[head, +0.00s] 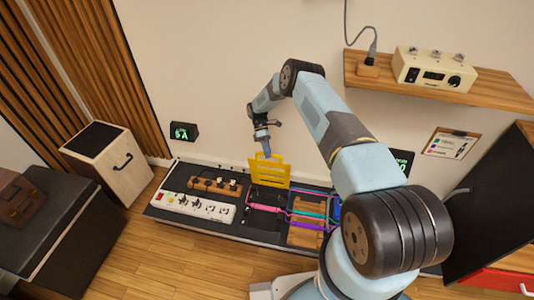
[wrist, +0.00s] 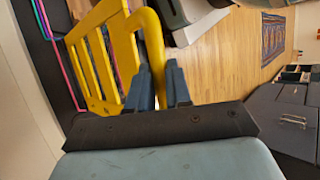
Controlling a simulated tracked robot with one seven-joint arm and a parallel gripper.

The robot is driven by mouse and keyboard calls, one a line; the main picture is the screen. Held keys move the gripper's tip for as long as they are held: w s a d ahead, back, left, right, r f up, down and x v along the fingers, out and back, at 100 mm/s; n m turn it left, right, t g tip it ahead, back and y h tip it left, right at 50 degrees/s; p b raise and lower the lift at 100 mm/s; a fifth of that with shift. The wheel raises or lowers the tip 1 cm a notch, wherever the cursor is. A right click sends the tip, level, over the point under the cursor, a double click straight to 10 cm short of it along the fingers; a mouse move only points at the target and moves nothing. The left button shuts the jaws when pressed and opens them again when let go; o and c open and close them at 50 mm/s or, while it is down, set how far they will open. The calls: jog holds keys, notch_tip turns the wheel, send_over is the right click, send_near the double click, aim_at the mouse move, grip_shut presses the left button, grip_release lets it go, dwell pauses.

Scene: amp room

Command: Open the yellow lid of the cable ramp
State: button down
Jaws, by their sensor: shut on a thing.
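The yellow lid (head: 270,172) of the cable ramp stands raised, close to upright, at the back of the dark low platform in the head view. It has slots through it and also shows at the upper left of the wrist view (wrist: 98,52). My gripper (head: 265,147) is at the lid's top edge. In the wrist view my gripper's blue fingers (wrist: 160,85) are shut on the lid's curved yellow handle. The dark base of the cable ramp (head: 262,196) lies in front of the lid, with pink and purple cables by it. The hinge is too small to make out.
A white power strip (head: 198,206) and a wooden block with plugs (head: 214,186) are left of the ramp. A wooden cable board (head: 304,235) is to the right. A wall shelf (head: 490,92) carries a cream pedal box (head: 433,70). The wall is close behind the lid.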

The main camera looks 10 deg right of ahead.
jog(key=shift+s+f, duration=0.15)
jog(key=shift+f, duration=0.2)
jog(key=c, duration=1.4)
grip_release()
jog(key=shift+f, duration=0.1)
jog(key=o, duration=0.3)
jog(key=shift+o, duration=0.2)
jog(key=shift+a, duration=0.1)
jog(key=shift+r, duration=0.2)
jog(key=shift+w+r, duration=0.2)
jog(key=shift+r, duration=0.3)
jog(key=s+d+r, duration=0.2)
jog(key=s+r, duration=0.9)
jog(key=s, duration=0.3)
jog(key=shift+r, duration=0.4)
